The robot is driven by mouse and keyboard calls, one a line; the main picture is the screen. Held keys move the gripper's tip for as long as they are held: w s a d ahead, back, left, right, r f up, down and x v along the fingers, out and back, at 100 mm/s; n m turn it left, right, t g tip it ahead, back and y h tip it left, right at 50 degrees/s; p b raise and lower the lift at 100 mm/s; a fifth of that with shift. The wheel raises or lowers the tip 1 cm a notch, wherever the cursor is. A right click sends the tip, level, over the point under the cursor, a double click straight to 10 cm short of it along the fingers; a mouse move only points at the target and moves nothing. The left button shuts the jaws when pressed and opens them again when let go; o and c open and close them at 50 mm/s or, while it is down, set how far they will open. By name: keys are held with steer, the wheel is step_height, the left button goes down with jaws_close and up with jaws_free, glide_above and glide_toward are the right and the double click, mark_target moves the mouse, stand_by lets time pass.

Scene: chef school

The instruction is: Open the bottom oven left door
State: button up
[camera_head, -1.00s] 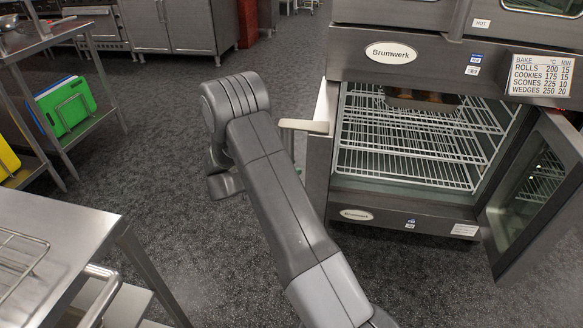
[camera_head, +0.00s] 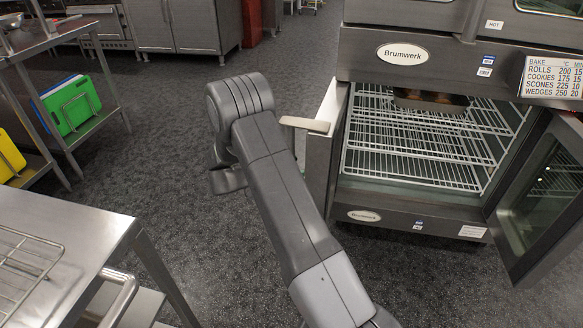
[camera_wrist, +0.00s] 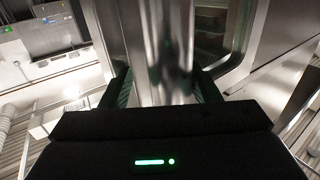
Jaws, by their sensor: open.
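The bottom oven (camera_head: 385,215) stands at the right, with wire racks inside. Its left door (camera_head: 322,150) is swung out and shows nearly edge-on left of the opening. A pale handle piece (camera_head: 305,124) sticks out to the left at its top. The right door (camera_head: 545,200) is also swung open. A dark glass pane (camera_wrist: 215,35) shows just right.
A baking tray (camera_head: 430,100) with brown items sits on the top rack. A steel table (camera_head: 70,225) with a wire rack stands at the near left. A shelf with cutting boards (camera_head: 72,105) is farther left. Open floor (camera_head: 180,130) lies between.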

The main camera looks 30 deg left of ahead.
steer(key=v, duration=1.4)
steer(key=shift+w, duration=0.1)
steer(key=x, duration=0.7)
steer(key=shift+a+r, duration=0.1)
